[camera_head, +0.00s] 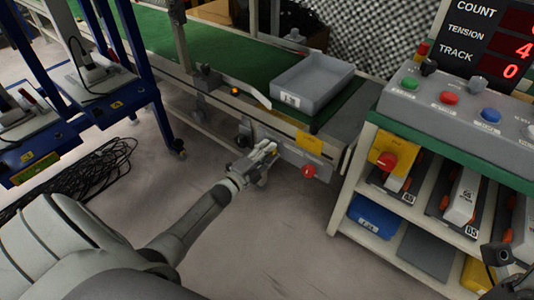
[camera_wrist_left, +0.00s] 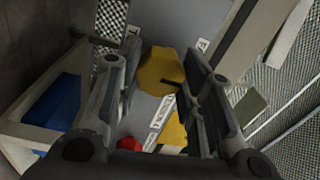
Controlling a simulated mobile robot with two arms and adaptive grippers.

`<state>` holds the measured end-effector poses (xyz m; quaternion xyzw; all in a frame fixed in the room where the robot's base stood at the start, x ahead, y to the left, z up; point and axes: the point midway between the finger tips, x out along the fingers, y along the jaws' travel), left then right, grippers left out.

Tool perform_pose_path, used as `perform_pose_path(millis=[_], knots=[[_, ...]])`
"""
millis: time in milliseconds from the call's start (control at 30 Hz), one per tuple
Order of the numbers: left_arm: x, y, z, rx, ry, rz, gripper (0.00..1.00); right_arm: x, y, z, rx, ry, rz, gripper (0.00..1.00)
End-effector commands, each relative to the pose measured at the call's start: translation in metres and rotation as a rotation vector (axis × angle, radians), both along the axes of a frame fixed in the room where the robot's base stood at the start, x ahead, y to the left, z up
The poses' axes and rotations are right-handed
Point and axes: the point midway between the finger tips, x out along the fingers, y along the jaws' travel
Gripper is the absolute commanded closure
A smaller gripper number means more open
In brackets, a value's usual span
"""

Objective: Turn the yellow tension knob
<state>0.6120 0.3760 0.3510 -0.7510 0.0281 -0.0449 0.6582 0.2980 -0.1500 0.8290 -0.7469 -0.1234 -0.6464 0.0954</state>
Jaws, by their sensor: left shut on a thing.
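My left gripper (camera_head: 264,158) is at the front side of the conveyor frame, on its grey control panel. In the left wrist view the yellow knob (camera_wrist_left: 160,70) is between the two fingers of the left gripper (camera_wrist_left: 155,85), which is shut on it. In the head view the fingers hide the knob, so how far it is turned cannot be told. A dark jointed part at the lower right edge looks like my right gripper (camera_head: 497,254); its fingers are not clear.
A red button (camera_head: 309,171) is on the panel right of the left gripper, below a yellow label (camera_head: 310,142). A grey tray (camera_head: 312,82) stands on the green conveyor (camera_head: 215,53). A shelf unit (camera_head: 343,205) stands to the right. Black cables (camera_head: 85,178) lie on the floor at left.

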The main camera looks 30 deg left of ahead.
Motion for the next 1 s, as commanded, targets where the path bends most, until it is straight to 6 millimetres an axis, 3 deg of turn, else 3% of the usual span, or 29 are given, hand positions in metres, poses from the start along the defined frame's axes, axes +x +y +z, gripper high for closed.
perform_pose_path(millis=[300, 800, 833, 1000], knots=[[-0.0005, -0.0016, -0.0014, 0.104, -0.006, -0.002, 0.88, -0.0002, -0.0007, 0.0038, 0.007, -0.016, -0.003, 0.60], [-0.0005, -0.0018, -0.0015, 0.119, -0.007, -0.002, 0.88, 0.0001, -0.0005, 0.0036, 0.006, -0.013, -0.002, 0.60], [-0.0005, -0.0018, -0.0015, 0.119, -0.007, -0.003, 0.62, 0.0001, -0.0005, 0.0035, 0.005, -0.013, -0.002, 0.60], [-0.0004, -0.0012, -0.0012, 0.119, -0.008, -0.002, 0.42, -0.0002, 0.0000, 0.0028, 0.000, -0.013, -0.001, 0.60]])
